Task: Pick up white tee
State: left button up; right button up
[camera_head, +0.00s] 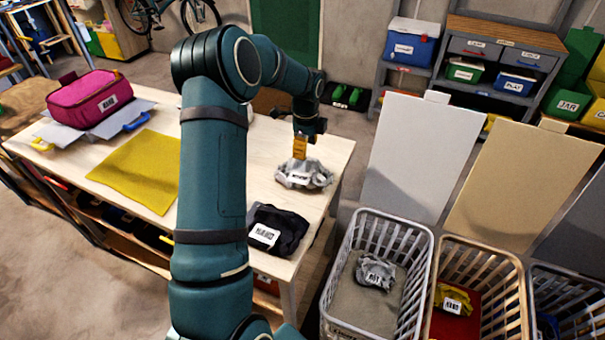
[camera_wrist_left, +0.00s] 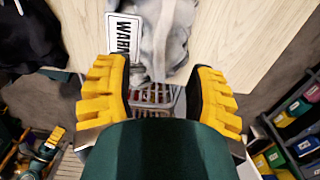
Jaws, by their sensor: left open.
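A crumpled pale grey-white cloth (camera_head: 312,176) with a white label lies on the wooden table near its right end; it looks like the white tee. It also shows in the left wrist view (camera_wrist_left: 170,35), just beyond the fingertips. My left gripper (camera_head: 300,148) points down directly over this cloth. In the left wrist view its yellow fingers (camera_wrist_left: 160,90) are wide apart with nothing between them. Whether the fingertips touch the cloth I cannot tell.
A dark labelled garment (camera_head: 290,222) lies on the table nearer me. A yellow cloth (camera_head: 138,170) and pink bag (camera_head: 90,98) lie at left. A white basket (camera_head: 422,262) holding a grey cloth (camera_head: 376,271), and a tan basket (camera_head: 515,285), stand right of the table.

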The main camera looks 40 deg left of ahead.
aim_at(305, 165)
pick_arm(q)
notch_tip(305, 165, down, 5)
jog(key=shift+f+b, duration=0.1)
jog(key=shift+b, duration=0.3)
grip_shut()
